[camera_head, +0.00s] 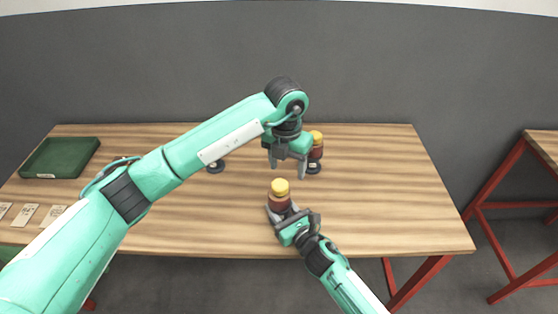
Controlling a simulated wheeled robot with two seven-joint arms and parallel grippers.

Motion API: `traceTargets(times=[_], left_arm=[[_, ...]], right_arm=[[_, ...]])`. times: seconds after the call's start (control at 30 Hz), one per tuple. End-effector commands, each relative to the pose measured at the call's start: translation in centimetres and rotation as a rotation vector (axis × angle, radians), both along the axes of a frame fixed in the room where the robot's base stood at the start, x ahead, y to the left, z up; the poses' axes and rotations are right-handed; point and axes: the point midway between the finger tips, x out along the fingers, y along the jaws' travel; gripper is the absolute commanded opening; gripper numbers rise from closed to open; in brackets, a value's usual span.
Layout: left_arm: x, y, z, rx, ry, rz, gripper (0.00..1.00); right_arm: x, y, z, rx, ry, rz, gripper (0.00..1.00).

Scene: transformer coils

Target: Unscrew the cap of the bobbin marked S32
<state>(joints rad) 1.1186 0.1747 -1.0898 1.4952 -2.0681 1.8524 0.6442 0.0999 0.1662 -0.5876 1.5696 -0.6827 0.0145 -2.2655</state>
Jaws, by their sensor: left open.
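A bobbin with a dark red-brown body (279,201) and a yellow cap (280,186) is near the front middle of the table. My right gripper (280,211) reaches in from the front and is shut around its lower body. My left gripper (287,170) hangs above and behind this cap, fingers pointing down, open and empty. A second bobbin (316,150) with a yellow cap stands on a dark round base behind and right of the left gripper, which partly hides it. No S32 mark is readable on either bobbin.
A dark round base (215,167) shows beside my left forearm. A green tray (62,157) lies at the far left, with several pale cards (24,215) at the front left. The wooden table (400,200) is clear on the right. A red-legged table (545,142) stands further right.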

Motion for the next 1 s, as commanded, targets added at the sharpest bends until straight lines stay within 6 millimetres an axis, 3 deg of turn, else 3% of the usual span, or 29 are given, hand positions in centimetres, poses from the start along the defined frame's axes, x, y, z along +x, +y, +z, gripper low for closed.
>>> traceTargets(times=[0.7,1.0], left_arm=[[-0.4,1.1,1.4,0.035,-0.038,-1.229,0.59],[-0.6,1.8,1.8,0.039,-0.04,-1.68,0.59]], right_arm=[[0.0,0.0,0.2,0.002,-0.002,0.001,0.0],[0.0,0.0,0.2,0.002,-0.002,0.001,0.0]])
